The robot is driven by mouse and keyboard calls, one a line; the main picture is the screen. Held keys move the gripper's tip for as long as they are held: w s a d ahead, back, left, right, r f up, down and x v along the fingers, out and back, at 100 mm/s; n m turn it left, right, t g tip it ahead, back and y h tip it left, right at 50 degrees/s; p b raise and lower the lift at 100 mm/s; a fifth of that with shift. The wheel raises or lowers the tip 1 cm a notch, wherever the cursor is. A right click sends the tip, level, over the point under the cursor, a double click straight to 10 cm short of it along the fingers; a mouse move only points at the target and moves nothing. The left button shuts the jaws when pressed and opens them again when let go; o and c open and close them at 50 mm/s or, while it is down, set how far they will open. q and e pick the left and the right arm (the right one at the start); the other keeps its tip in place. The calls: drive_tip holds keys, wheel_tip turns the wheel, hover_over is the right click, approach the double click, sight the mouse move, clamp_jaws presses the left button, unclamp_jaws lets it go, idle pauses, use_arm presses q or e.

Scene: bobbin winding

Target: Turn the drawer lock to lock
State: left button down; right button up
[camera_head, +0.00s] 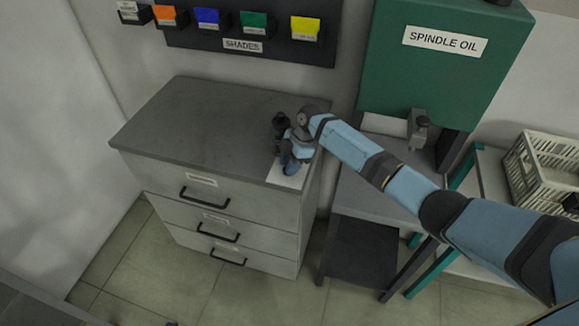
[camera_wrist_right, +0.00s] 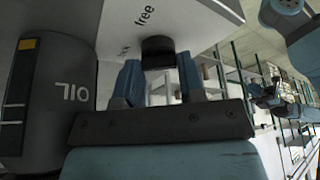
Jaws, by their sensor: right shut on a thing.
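The drawer cabinet (camera_head: 215,130) is grey with a dark top and three drawers with black handles, all closed. A white label plate (camera_head: 287,174) sits at its front right top corner. The plate also shows in the wrist view (camera_wrist_right: 120,25), with the word "free" readable and another word partly hidden. The black lock knob (camera_wrist_right: 158,50) stands on the plate. My right gripper (camera_head: 290,165) reaches down over this corner. In the wrist view its blue fingers (camera_wrist_right: 160,68) stand on either side of the knob, shut on it. In the head view my gripper hides the knob.
A dark can marked "OIL" (camera_wrist_right: 60,95) stands close beside the gripper. A green spindle oil tank (camera_head: 445,75) hangs at right over a grey stand. A cream crate (camera_head: 545,170) is at far right. The left part of the cabinet top is clear.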

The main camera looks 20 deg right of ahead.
drive_tip(key=shift+n+g, duration=0.3)
drive_tip(key=shift+n, duration=0.3)
drive_tip(key=o, duration=0.9)
drive_tip(key=shift+o, duration=0.2)
drive_tip(key=b+v, duration=0.2)
drive_tip(key=v, duration=1.1)
drive_tip(key=shift+r, duration=0.45)
